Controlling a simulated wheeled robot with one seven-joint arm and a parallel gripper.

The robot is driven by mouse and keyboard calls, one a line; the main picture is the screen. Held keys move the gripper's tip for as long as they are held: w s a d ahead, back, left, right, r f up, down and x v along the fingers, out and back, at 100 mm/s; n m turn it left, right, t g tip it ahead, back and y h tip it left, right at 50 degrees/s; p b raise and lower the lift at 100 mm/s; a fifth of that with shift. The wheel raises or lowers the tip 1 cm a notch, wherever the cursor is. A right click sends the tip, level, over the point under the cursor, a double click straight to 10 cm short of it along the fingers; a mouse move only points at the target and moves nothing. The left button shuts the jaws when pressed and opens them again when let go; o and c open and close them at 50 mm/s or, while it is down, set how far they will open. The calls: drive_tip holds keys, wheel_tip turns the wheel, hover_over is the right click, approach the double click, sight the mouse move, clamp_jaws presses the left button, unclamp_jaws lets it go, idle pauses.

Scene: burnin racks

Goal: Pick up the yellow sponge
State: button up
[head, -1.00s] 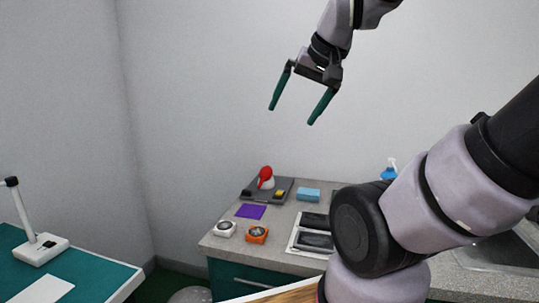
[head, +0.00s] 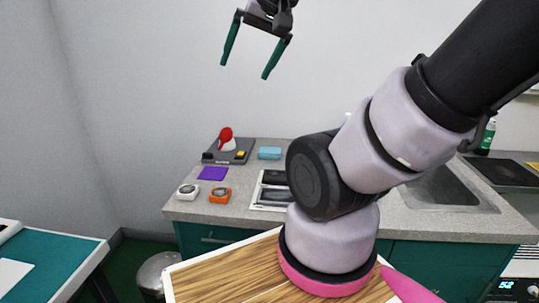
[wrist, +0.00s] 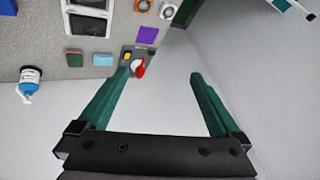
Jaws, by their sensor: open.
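A small yellow block (head: 241,154) sits on a dark grey flat device (head: 212,157) at the back left of the counter; it also shows in the wrist view (wrist: 127,56). I cannot tell whether this is the sponge. My gripper (head: 244,71) is open and empty, high above the counter and apart from everything. Its fingers (wrist: 161,74) also show in the wrist view.
A red-topped item (head: 226,138) stands on the grey device. A purple mat (head: 212,174), white (head: 187,192) and orange (head: 220,195) round-faced devices lie in front. A sink (head: 440,190) is at right. A blue-and-white bottle (wrist: 31,80) shows at left in the wrist view.

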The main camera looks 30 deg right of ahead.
drive_tip(key=w+d+f+n+g, duration=0.15)
drive_tip(key=w+d+n, duration=0.25)
drive_tip(key=w, duration=0.9)
drive_tip(key=n+g+y, duration=0.2)
drive_tip(key=n+g, duration=0.1)
drive_tip(key=n, duration=0.8)
hover_over(271, 150)
drive_tip(key=s+d, duration=0.3)
wheel_tip(271, 150, down, 30)
drive_tip(key=x, duration=1)
drive_tip(key=shift+w+d+f, duration=0.2)
drive_tip(key=shift+w+d, duration=0.05)
drive_tip(key=shift+w, duration=0.15)
drive_tip(key=shift+f, duration=0.2)
drive_tip(key=c, duration=1.3)
wheel_tip(271, 150, up, 11)
drive_tip(key=shift+f, duration=0.25)
